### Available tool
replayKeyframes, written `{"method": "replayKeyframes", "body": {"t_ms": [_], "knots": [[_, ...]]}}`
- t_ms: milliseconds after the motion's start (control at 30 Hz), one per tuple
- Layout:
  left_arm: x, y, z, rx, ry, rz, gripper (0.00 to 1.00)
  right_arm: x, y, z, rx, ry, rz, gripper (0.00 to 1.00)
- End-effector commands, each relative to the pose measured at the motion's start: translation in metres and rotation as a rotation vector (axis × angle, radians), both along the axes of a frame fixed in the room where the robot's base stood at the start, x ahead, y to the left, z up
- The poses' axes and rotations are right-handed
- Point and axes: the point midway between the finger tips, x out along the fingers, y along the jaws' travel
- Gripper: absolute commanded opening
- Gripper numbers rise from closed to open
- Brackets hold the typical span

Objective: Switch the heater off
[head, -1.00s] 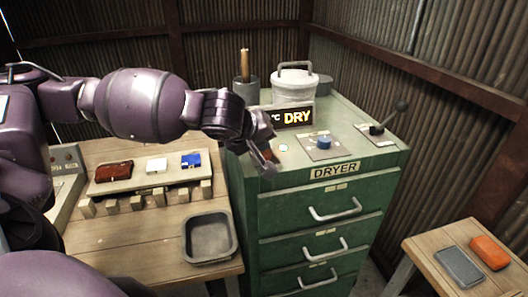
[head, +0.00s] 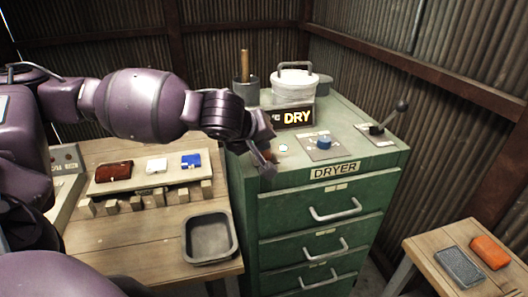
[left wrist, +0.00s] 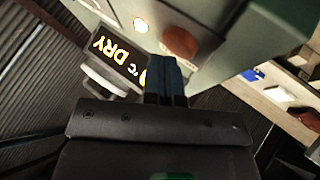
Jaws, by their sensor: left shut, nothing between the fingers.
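The green dryer cabinet (head: 330,195) has a lit display (head: 292,116) reading DRY on its top. A round red-brown button (left wrist: 180,42) sits on the cabinet top beside a small glowing lamp (left wrist: 141,25). In the head view the lamp (head: 283,148) shows, but the button is mostly hidden behind my gripper. A blue knob (head: 323,142) and a black-knobbed lever (head: 390,117) stand further right. My left gripper (head: 268,172) is shut and empty at the cabinet's front left top edge. In the left wrist view its fingertips (left wrist: 166,62) are close to the button; contact cannot be told.
A lidded pot (head: 293,85) and a dark cup with a wooden handle (head: 245,88) stand behind the display. A wooden bench at left holds a grey tray (head: 209,238) and a rack of coloured items (head: 155,180). A small table (head: 440,280) stands at right.

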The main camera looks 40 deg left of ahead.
Motion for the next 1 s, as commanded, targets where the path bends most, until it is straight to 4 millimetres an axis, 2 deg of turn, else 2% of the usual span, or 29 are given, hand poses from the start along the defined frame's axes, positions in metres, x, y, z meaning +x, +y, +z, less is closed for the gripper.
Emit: {"method": "replayKeyframes", "body": {"t_ms": [333, 1000], "knots": [[0.000, 0.000, 0.000, 0.000, 0.000, 0.000, 0.00, -0.007, -0.001, -0.006, 0.000, 0.018, -0.004, 0.63], [0.000, 0.000, -0.010, 0.000, 0.001, 0.000, 0.00, 0.004, 0.001, 0.002, 0.001, -0.009, 0.002, 0.63]]}}
